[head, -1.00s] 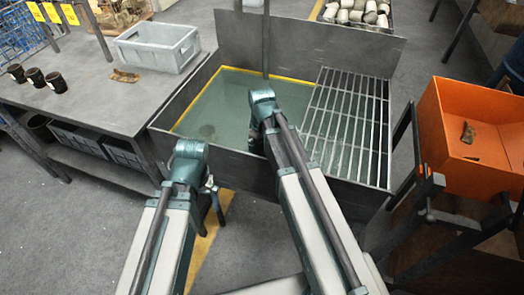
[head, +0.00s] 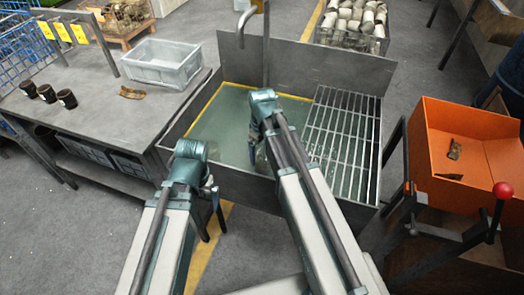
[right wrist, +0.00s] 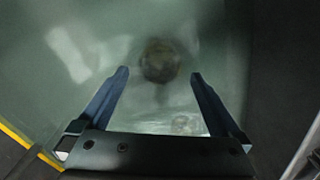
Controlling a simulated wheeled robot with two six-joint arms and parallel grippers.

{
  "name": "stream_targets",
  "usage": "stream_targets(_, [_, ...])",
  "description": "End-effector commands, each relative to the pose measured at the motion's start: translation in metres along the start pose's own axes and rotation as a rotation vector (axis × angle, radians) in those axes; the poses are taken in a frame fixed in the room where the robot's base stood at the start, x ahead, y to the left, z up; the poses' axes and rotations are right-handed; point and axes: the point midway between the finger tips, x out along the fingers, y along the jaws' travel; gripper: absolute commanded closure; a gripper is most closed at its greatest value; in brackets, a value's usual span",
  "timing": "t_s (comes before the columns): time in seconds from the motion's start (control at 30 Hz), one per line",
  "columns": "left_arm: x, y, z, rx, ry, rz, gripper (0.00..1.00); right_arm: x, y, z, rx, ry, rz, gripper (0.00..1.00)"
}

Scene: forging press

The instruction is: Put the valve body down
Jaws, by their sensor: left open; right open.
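My right gripper (right wrist: 160,76) is open, its two blue fingers spread over the greenish liquid of the tank. A dark brown round thing (right wrist: 161,60), which looks like the valve body, shows blurred beyond and between the fingertips, seemingly in the liquid; the fingers do not grip it. In the head view the right arm reaches over the tank (head: 232,183), and its gripper (head: 253,150) is mostly hidden behind the wrist. My left gripper (head: 212,193) is open and empty, low in front of the tank's left side.
A wire grate (head: 340,140) covers the tank's right part. A table (head: 105,110) at left carries a grey crate (head: 163,66), several dark cups (head: 47,93) and a brown piece (head: 131,92). An orange bin (head: 440,130) stands at right.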

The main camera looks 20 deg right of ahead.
Motion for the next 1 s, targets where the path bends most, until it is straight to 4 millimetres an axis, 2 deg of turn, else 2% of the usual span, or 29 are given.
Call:
stream_targets(0.03, [-0.016, -0.002, 0.001, 0.0, 0.0, 0.0, 0.0, -0.016, 0.0, 0.0, 0.0, 0.0, 0.0, 0.0])
stream_targets(0.1, [-0.025, -0.002, 0.002, 0.0, 0.0, 0.0, 0.0, -0.025, 0.0, 0.0, 0.0, 0.0, 0.0, 0.0])
stream_targets(0.3, [-0.038, -0.004, 0.002, 0.0, 0.0, 0.0, 0.0, -0.038, 0.0, 0.0, 0.0, 0.0, 0.0, 0.0])
stream_targets(0.77, [-0.036, -0.003, 0.002, 0.0, 0.0, 0.0, 0.0, -0.036, 0.0, 0.0, 0.0, 0.0, 0.0, 0.0])
stream_targets(1.0, [-0.023, -0.002, 0.001, 0.0, 0.0, 0.0, 0.0, -0.023, 0.0, 0.0, 0.0, 0.0, 0.0, 0.0])
